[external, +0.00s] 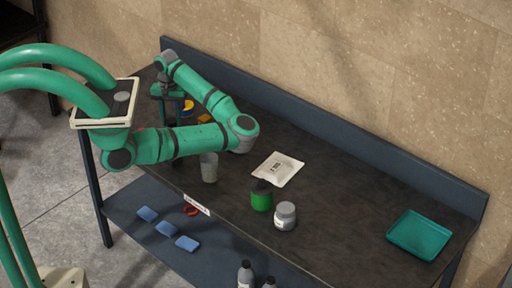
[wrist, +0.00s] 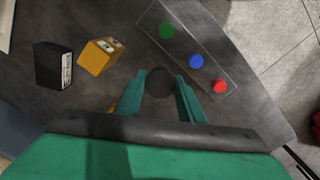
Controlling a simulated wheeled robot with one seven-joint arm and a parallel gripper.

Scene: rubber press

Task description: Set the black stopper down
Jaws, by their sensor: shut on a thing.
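The black stopper (wrist: 160,82) shows as a round dark disc between the fingertips in the wrist view. My gripper (wrist: 162,84) is shut on it. Whether the stopper touches the worktop cannot be told. In the external view my gripper (external: 171,100) points down over the far left end of the dark workbench (external: 345,210), and I cannot make out the stopper there.
In the wrist view, a panel with green, blue and red buttons (wrist: 196,62) lies just beyond the stopper. A yellow box (wrist: 101,56) and a black box (wrist: 54,66) stand left. A cup (external: 209,168), jars (external: 285,216) and teal tray (external: 418,235) stand farther right.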

